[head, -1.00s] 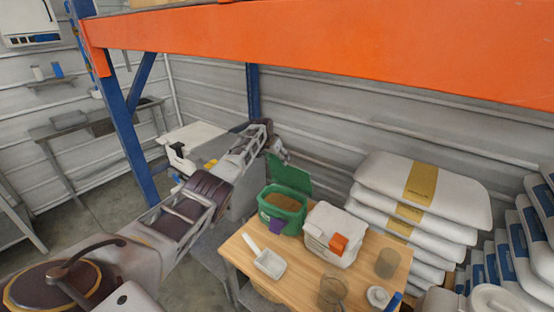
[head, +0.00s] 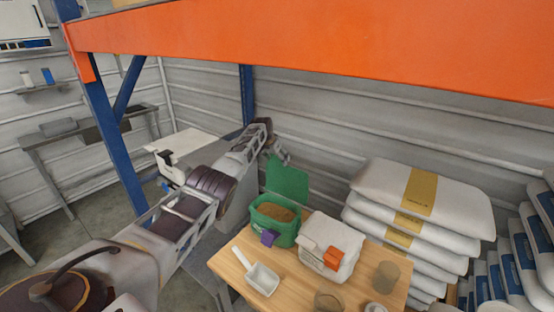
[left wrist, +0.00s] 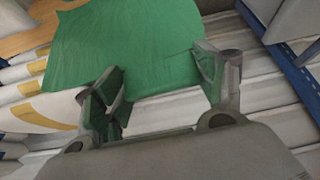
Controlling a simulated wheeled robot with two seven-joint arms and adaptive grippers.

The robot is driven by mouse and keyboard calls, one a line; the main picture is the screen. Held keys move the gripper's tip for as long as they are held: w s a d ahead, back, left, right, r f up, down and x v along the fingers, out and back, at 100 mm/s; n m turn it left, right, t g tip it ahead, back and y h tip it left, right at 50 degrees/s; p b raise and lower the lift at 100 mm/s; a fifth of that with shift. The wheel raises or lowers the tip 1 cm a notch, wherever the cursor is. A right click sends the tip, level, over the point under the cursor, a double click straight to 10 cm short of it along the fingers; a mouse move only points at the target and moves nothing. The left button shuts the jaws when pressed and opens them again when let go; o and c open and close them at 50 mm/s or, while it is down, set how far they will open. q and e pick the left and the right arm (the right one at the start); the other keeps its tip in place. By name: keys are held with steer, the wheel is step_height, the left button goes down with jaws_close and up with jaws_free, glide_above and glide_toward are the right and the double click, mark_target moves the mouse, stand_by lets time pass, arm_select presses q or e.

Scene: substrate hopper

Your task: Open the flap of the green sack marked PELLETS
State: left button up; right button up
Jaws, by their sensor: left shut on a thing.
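The green sack (head: 284,235) stands on the wooden table with its mouth open and brown contents (head: 277,212) showing. Its flap (head: 288,184) is raised at the back of the mouth, and a purple clip (head: 268,237) is on its front. No marking on it is legible. My left gripper (head: 281,158) is at the flap's upper edge, shut on the flap. In the left wrist view the flap (left wrist: 125,45) spreads out beyond my left gripper (left wrist: 160,68); the exact grip is hard to make out. My right gripper is in neither current view.
A white sack (head: 338,238) with an orange clip (head: 333,258) stands right beside the green one. A white scoop (head: 262,279) and clear cups (head: 386,276) are on the table (head: 230,270). Stacked white bags (head: 455,195) stand behind. An orange beam (head: 300,40) crosses above.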

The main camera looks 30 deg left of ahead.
arm_select(q)
steer(key=o, duration=1.5)
steer(key=shift+c, duration=0.2)
steer(key=shift+r, duration=0.15)
steer(key=v, duration=1.1)
steer(key=shift+s+r, duration=0.2)
steer(key=shift+r, duration=0.05)
steer(key=shift+d, duration=0.1)
